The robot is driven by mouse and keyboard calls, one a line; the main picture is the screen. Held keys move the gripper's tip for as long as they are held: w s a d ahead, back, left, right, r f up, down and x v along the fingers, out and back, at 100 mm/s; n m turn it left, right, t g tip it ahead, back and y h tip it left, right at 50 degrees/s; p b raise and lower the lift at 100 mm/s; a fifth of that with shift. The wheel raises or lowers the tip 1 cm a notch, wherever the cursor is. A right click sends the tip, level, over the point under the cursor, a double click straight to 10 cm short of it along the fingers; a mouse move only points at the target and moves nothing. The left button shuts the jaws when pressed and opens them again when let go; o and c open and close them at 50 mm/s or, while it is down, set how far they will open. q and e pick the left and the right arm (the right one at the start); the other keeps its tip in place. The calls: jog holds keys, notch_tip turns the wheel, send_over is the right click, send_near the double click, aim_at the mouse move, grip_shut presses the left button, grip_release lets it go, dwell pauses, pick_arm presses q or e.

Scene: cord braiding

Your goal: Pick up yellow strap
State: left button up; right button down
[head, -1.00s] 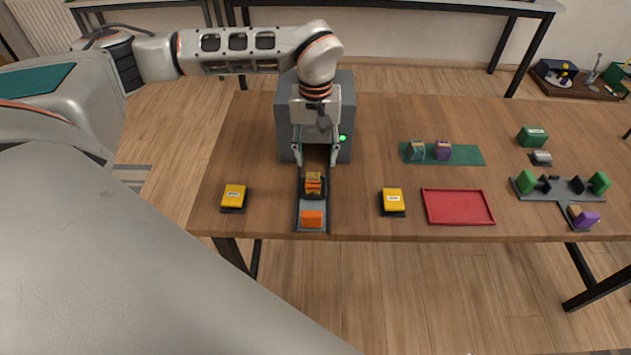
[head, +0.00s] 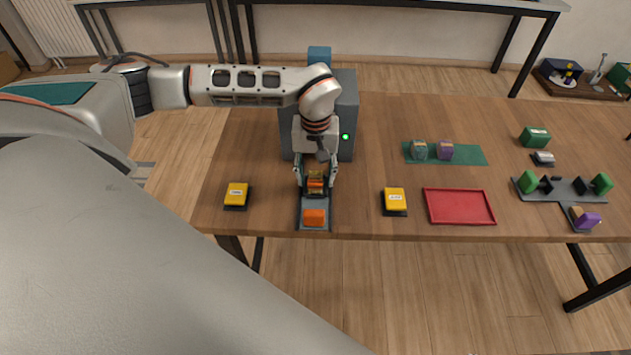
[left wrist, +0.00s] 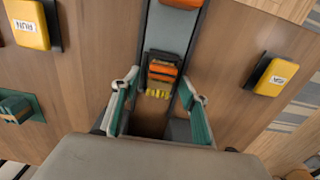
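A bundle with yellow and orange bands (head: 316,180) sits on a narrow grey track in front of a grey box. In the left wrist view, a small yellow strap (left wrist: 158,93) shows at the near end of the orange and dark piece. My left gripper (head: 315,186) points down over the bundle, one finger on each side. In the left wrist view, its green-lined fingers (left wrist: 161,98) are apart, with clear gaps to the strap. Nothing is held. My right gripper is not in view.
The grey box (head: 347,115) with a green light stands behind the track (head: 301,217). An orange block (head: 314,217) lies on the track's front end. Yellow pads (head: 236,193) (head: 394,198) flank it. A red tray (head: 459,206) and a green mat (head: 475,156) lie to the right.

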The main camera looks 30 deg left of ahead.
pick_arm(q)
jog(key=c, duration=1)
jog(key=shift+c, duration=0.2)
